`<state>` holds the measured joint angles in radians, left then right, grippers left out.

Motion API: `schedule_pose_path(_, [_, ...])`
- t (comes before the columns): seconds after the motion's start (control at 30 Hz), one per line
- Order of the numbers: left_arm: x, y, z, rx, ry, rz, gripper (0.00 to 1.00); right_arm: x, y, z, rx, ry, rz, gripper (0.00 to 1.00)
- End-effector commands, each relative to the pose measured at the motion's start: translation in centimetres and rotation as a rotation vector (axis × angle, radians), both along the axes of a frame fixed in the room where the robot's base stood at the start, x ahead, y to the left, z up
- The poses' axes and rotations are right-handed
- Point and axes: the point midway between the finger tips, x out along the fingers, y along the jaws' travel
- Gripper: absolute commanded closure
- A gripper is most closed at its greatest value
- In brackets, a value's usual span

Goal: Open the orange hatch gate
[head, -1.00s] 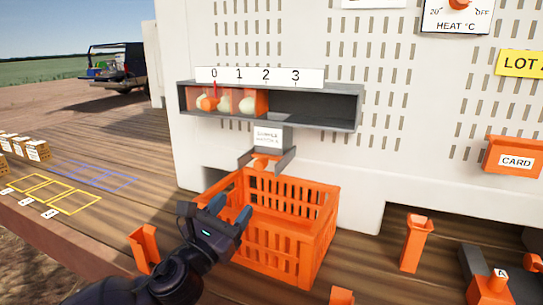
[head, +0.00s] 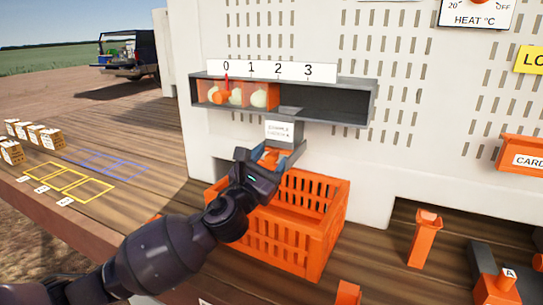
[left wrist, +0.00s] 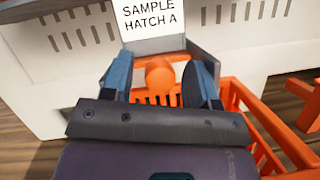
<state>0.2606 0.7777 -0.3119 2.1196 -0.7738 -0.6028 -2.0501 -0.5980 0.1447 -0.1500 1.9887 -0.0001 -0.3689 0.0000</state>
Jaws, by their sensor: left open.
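The orange hatch gate shows as an orange knob (left wrist: 160,76) in the left wrist view, below a white label (left wrist: 150,18) reading SAMPLE HATCH A. In the head view the gate (head: 269,158) is partly hidden by my left gripper. It sits at the mouth of a grey chute (head: 291,152) under the shelf. My left gripper (left wrist: 162,88) is open, with one blue-grey finger on each side of the knob. I cannot tell whether either finger touches it. My right gripper is not in view.
An orange slatted crate (head: 318,232) stands below the chute. Above is a grey shelf (head: 320,103) with onions behind orange panels and a 0 to 3 scale (head: 265,68). An orange upright holder (head: 424,238) stands right of the crate.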

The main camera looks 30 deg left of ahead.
Motion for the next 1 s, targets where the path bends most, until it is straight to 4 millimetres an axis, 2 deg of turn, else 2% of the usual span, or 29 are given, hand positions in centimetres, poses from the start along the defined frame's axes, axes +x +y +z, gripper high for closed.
schedule_pose_path(0.13, [0.7,-0.1,0.2,-0.001,0.001,0.000,0.46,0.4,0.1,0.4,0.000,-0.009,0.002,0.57])
schedule_pose_path(0.43, [0.8,-0.1,0.3,-0.001,0.001,-0.001,0.48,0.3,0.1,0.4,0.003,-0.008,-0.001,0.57])
schedule_pose_path(0.77, [0.7,-0.1,0.3,-0.001,0.001,-0.001,0.98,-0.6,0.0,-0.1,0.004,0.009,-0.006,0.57])
schedule_pose_path(1.0, [0.5,-0.1,0.3,0.000,0.001,-0.001,1.00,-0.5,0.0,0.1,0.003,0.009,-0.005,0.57])
